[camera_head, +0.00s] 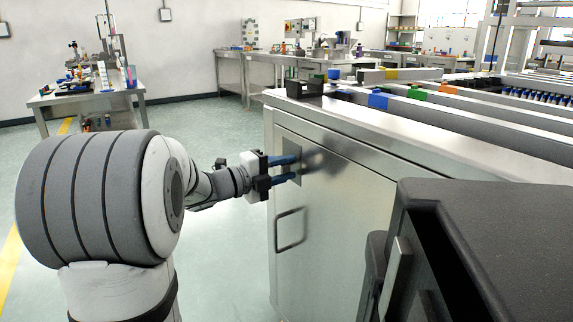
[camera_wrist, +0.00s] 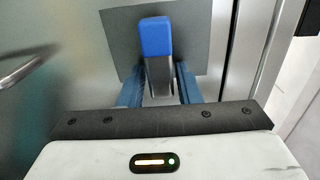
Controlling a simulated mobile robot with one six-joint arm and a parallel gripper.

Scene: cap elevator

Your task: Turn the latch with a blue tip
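The latch with a blue tip (camera_wrist: 156,38) shows in the wrist view. Its grey stem lies between the two blue fingers of my gripper (camera_wrist: 160,76), and the blue tip stands up past them. A grey square plate (camera_wrist: 118,35) is behind the latch on the metal cabinet door. In the head view my gripper (camera_head: 290,169) reaches the plate on the cabinet front (camera_head: 340,205) from the left, with its fingers apart. A narrow gap shows beside the stem, so the fingers look open around it. The latch itself cannot be made out in the head view.
A bar handle (camera_head: 291,230) sits on the cabinet door below the plate; it also shows at the left of the wrist view (camera_wrist: 20,72). A dark block (camera_head: 490,225) fills the lower right foreground.

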